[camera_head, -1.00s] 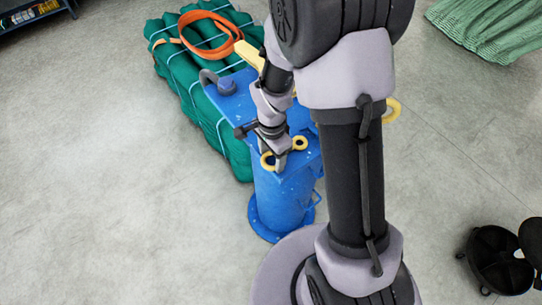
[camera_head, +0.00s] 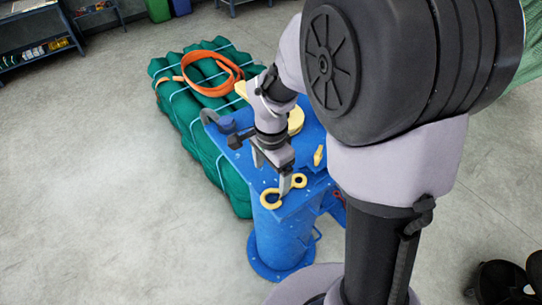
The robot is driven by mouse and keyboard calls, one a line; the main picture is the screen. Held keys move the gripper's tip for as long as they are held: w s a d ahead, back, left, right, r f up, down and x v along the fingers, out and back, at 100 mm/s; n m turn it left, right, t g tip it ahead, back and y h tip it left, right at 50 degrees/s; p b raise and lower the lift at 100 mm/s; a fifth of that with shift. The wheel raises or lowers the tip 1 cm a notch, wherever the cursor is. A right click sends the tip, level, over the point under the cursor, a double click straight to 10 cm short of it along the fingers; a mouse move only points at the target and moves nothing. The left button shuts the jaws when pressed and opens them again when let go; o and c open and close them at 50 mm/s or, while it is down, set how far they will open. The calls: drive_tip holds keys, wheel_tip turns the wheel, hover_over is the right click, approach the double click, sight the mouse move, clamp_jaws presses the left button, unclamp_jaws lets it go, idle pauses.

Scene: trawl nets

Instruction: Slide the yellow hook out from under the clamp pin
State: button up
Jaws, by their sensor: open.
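A yellow piece with two rounded ends, likely the yellow hook (camera_head: 271,199), lies at the front corner of the blue stand's top (camera_head: 240,158). My gripper (camera_head: 271,172) points down over this corner with its fingers apart. One finger comes down at the yellow piece, between its two ends; the other is farther back and left. I cannot tell whether the finger touches it. Another yellow part (camera_head: 296,121) shows behind my wrist, and a small yellow block (camera_head: 318,155) stands to the right. I cannot make out the clamp pin for sure; my wrist hides part of the top.
A bundled green net (camera_head: 180,100) with an orange strap (camera_head: 190,84) lies behind and left of the stand. Floor to the left is clear. Shelving (camera_head: 35,45) is at the back left.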

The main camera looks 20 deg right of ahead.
wheel_tip(320, 180, up, 7)
drive_tip(key=shift+f, duration=0.15)
idle(0.4)
drive_tip(key=s+a+f+n+t+b, duration=0.1)
drive_tip(key=s+f+n+t+b, duration=0.1)
drive_tip(key=f+b, duration=0.5)
drive_tip(key=s+a+f+n+t+y+b, duration=0.1)
drive_tip(key=s+f+n+b, duration=0.3)
drive_tip(key=b, duration=1)
drive_tip(key=s+a+f+n+t+y+b, duration=0.1)
drive_tip(key=s+f+n+b, duration=0.3)
drive_tip(key=s+f+b, duration=0.4)
wheel_tip(320, 180, down, 4)
drive_tip(key=a+t+b, duration=0.1)
drive_tip(key=b, duration=0.2)
drive_tip(key=shift+s+r+t, duration=0.15)
drive_tip(key=shift+r+t, duration=0.05)
drive_tip(key=shift+t, duration=0.2)
